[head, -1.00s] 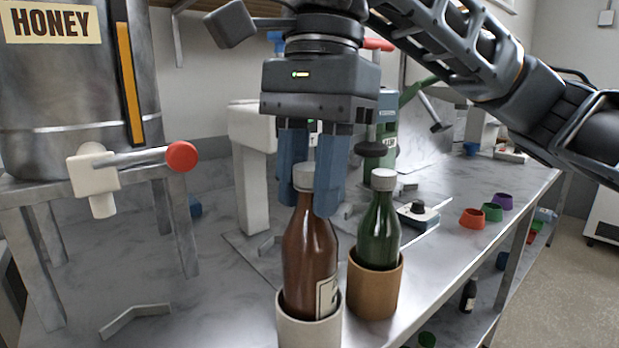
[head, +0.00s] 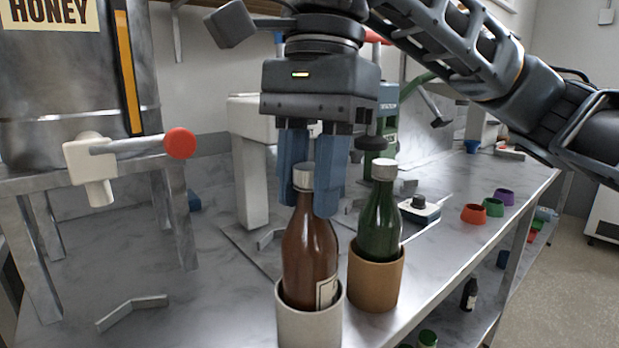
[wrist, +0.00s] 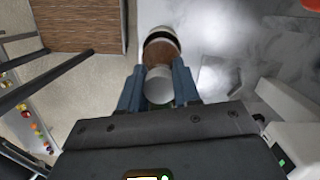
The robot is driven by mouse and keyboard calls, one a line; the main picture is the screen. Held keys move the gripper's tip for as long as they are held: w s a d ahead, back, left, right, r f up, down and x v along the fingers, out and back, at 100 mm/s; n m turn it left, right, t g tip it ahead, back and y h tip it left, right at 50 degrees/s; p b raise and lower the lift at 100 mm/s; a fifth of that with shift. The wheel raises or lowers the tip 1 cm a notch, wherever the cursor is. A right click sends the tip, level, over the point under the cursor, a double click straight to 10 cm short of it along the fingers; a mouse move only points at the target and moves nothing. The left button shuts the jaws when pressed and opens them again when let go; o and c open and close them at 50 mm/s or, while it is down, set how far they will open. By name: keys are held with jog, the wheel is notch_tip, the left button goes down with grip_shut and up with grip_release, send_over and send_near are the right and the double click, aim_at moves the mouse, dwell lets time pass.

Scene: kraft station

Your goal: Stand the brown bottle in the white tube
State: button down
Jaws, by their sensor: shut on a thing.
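The brown bottle (head: 309,250) has a white cap and a pale label. It stands upright with its lower end inside the white tube (head: 309,328), whose rim surrounds it. Its base is hidden by the tube wall. My gripper (head: 314,190) points down with its blue fingers on both sides of the bottle's cap and neck, shut on it. In the wrist view the white cap (wrist: 158,88) sits between the fingers.
A green bottle (head: 379,225) stands in a tan tube (head: 375,284) close to the right. A honey tank (head: 70,70) with a red-knobbed tap is at left. A metal bracket (head: 132,310) lies at front left. Coloured cups (head: 474,214) sit at right.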

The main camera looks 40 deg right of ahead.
jog(key=shift+f+b, duration=0.4)
jog(key=shift+f, duration=0.05)
dwell(0.3)
jog(key=shift+c, duration=0.8)
grip_release()
jog(key=shift+r, duration=0.2)
jog(key=shift+r, duration=0.3)
jog(key=shift+r+p, duration=0.6)
jog(key=shift+r, duration=0.55)
jog(key=shift+r+p, duration=1.45)
jog(key=shift+r, duration=1.4)
